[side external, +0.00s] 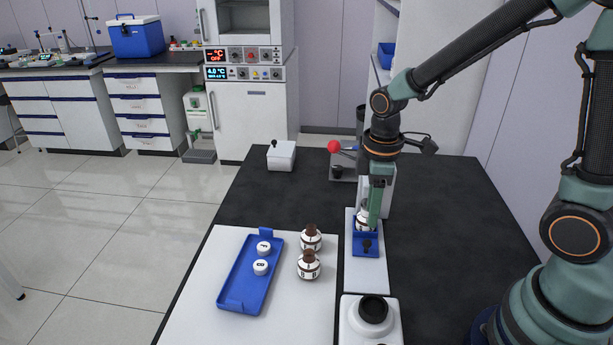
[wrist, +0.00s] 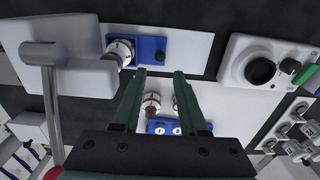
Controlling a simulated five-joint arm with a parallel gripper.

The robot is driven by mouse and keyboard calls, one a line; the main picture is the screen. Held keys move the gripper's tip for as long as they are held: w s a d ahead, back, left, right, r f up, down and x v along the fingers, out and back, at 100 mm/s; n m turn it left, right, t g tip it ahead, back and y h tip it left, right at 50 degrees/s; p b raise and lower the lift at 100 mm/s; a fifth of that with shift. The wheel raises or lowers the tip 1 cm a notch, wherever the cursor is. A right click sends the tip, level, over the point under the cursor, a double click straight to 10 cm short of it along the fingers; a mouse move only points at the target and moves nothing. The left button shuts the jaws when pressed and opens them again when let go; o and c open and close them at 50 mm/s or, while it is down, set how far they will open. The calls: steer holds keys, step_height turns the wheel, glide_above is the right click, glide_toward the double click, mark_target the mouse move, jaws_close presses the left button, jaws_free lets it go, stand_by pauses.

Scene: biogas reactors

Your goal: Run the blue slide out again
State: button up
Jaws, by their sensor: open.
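The blue slide (side external: 357,251) lies on a white base strip (side external: 371,278) at the foot of the press, with a dark knob (side external: 366,244) on its near end. In the wrist view the blue slide (wrist: 149,44) shows above my fingertips. A white bottle (wrist: 120,49) stands at its press end, close against the press body. In the side view my gripper (side external: 375,222) hangs pointing down over the slide and partly hides this bottle. In the wrist view my gripper (wrist: 160,74) has its two green fingers apart with nothing between the tips. I cannot tell whether a finger touches anything.
The press has a lever with a red ball (side external: 334,146). Two brown-topped bottles (side external: 311,239) (side external: 308,266) stand on the white mat (side external: 200,290), beside a blue tray (side external: 237,291) with two white caps. A white device (side external: 356,326) with a black round top stands nearest the camera.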

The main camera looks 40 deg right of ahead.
mark_target(368, 243)
steer(key=shift+f, duration=4.5)
steer(key=shift+s+a, duration=0.25)
steer(key=shift+s+a, duration=1.15)
steer(key=shift+a, duration=0.1)
steer(key=shift+s+a, duration=1.1)
steer(key=shift+s, duration=0.05)
steer(key=shift+s+a, duration=0.95)
steer(key=shift+w+d, duration=0.15)
steer(key=shift+d, duration=0.05)
